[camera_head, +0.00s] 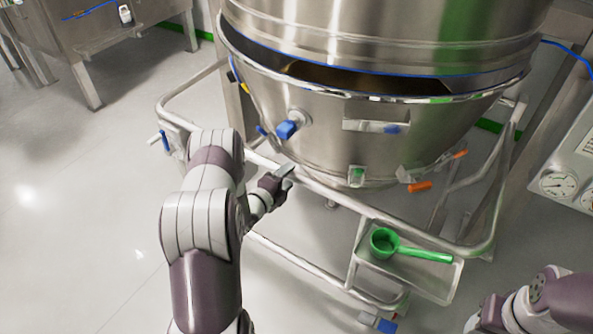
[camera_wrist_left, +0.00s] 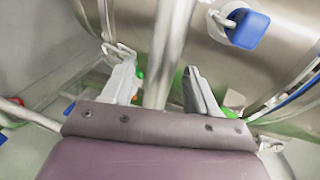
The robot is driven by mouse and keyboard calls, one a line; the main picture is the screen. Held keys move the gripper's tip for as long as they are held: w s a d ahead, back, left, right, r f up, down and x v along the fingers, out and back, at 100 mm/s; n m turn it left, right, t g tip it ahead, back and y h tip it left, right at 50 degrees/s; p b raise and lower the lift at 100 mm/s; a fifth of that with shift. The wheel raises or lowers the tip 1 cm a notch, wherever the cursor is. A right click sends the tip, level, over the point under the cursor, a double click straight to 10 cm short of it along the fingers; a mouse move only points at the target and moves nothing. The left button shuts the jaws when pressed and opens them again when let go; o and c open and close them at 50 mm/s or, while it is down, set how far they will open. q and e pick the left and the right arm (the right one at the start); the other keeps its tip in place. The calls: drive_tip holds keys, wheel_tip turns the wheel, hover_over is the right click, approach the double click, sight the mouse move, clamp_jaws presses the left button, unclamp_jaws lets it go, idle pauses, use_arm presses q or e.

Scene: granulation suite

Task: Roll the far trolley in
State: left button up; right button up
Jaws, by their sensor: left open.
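The trolley is a large steel bowl (camera_head: 310,140) on a tubular frame with a front rail (camera_head: 385,217). It stands under a steel vessel (camera_head: 380,30), with a dark gap between the rims. My left gripper (camera_head: 284,178) is at the front rail, left of the middle. In the left wrist view my left gripper (camera_wrist_left: 161,88) is open, with a steel tube (camera_wrist_left: 168,45) running between its fingers. I cannot tell whether either finger touches it. My right arm shows at the lower right; its gripper is cut off by the picture's bottom edge.
A shelf (camera_head: 430,276) on the frame's front right holds a green scoop (camera_head: 385,243). A blue-handled fitting (camera_head: 288,129) juts from the bowl. A gauge panel (camera_head: 575,165) stands at the right, a steel table (camera_head: 110,30) at the upper left. The left floor is clear.

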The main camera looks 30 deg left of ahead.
sight(294, 171)
use_arm(q)
drive_tip(key=x, duration=0.4)
drive_tip(key=shift+w, duration=0.15)
clamp_jaws()
drive_tip(key=w+b, duration=0.2)
drive_tip(key=w, duration=0.1)
drive_tip(key=shift+w+r, duration=0.15)
drive_tip(key=shift+c, duration=0.3)
unclamp_jaws()
drive_tip(key=shift+o, duration=0.3)
drive_tip(key=shift+d, duration=0.1)
